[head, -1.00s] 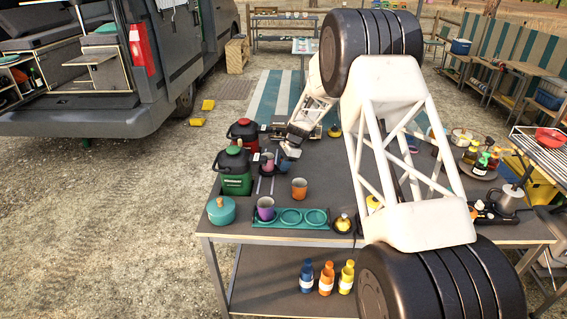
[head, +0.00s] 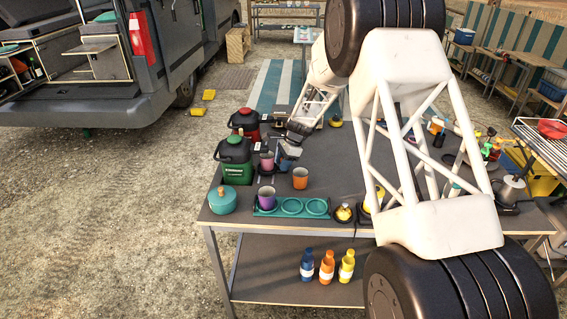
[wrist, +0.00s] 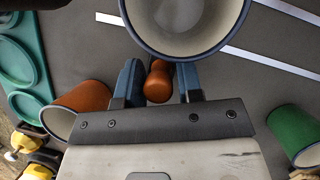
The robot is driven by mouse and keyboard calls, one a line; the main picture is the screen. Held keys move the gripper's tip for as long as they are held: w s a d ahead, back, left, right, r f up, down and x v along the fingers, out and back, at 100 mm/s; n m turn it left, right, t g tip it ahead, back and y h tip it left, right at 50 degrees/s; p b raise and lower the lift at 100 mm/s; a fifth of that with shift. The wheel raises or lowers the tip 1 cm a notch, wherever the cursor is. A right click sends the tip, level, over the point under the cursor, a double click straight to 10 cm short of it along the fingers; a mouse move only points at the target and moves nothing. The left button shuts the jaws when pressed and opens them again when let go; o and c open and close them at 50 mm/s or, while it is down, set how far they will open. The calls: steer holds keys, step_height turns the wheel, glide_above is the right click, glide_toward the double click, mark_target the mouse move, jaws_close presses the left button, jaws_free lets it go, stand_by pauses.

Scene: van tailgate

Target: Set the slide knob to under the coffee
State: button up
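In the wrist view, a small orange-brown knob (wrist: 158,84) lies between the blue fingers of my gripper (wrist: 159,80), with narrow gaps at its sides. A large cup with a blue rim (wrist: 186,22) stands just beyond the fingertips. In the head view, my gripper (head: 287,154) is low over the table beside a pinkish cup (head: 267,160). The cup stands in front of the red dispenser (head: 244,122) and the green dispenser (head: 235,165). Their labels are too small to read, so I cannot tell which holds coffee. The knob is hidden in the head view.
An orange cup (head: 300,178) stands close by. A teal tray (head: 264,213) holds a purple cup (head: 267,197); a teal pot (head: 222,201) is left of it. A green cup (wrist: 295,135) is at the right of the wrist view. Bottles stand on the shelf below.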

steer(key=shift+o, duration=1.3)
steer(key=v, duration=0.7)
steer(key=shift+d+r, duration=0.15)
steer(key=shift+r, duration=0.2)
steer(key=m, duration=0.1)
steer(key=m+t, duration=0.1)
steer(key=shift+s+d+m, duration=0.2)
steer(key=shift+s+m, duration=0.2)
steer(key=shift+f, duration=0.1)
